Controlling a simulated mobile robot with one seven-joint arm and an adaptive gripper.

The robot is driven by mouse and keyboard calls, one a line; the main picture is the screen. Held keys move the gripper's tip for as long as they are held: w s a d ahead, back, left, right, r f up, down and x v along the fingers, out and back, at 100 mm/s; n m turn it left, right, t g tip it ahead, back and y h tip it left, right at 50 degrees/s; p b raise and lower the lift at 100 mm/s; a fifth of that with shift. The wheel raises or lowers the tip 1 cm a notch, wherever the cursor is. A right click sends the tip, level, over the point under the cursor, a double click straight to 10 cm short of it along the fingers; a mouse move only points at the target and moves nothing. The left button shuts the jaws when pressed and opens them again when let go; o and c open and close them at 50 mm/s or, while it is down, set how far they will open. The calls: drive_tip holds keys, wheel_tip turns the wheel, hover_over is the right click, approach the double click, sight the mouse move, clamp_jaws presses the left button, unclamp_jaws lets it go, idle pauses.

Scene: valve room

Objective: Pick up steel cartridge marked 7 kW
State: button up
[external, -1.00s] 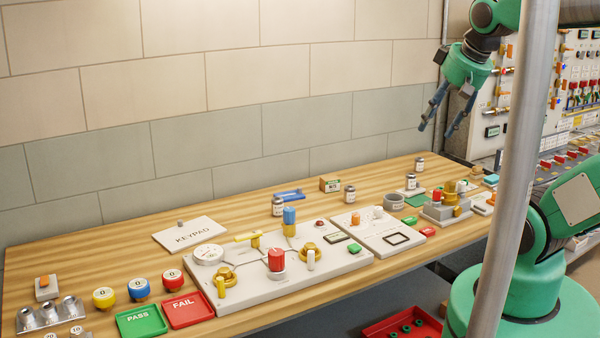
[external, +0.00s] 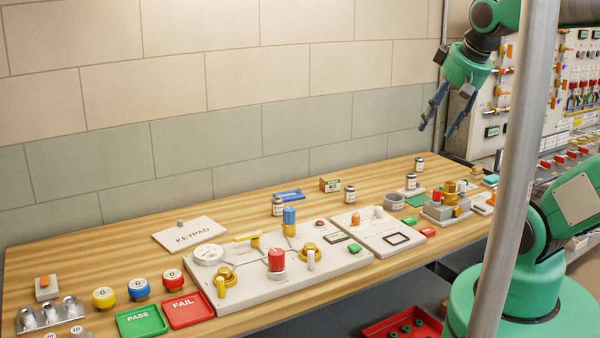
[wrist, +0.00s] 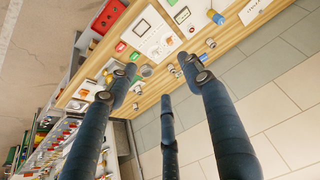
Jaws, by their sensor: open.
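My gripper (external: 435,131) hangs open and empty above the bench's far right end, fingers pointing down. In the wrist view its three dark fingers (wrist: 165,82) are spread, with small cartridges (wrist: 211,43) beyond them.
The valve panel (external: 250,285) with knobs fills the bench's middle. A wall stands behind; a pole crosses the right side.

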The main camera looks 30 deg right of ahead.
drive_tip(key=shift+o, duration=0.4)
idle(0.3)
drive_tip(key=m+g+p, duration=0.1)
drive_tip(key=g+p, duration=0.2)
drive_tip(key=g, duration=0.3)
hover_over(351, 186)
wheel_tip(351, 186, down, 24)
drive_tip(key=shift+a+r, duration=0.15)
drive_tip(key=shift+r, duration=0.05)
drive_tip(key=shift+f, duration=0.15)
drive_tip(key=shift+f+b, duration=0.5)
drive_tip(key=shift+f, duration=3.65)
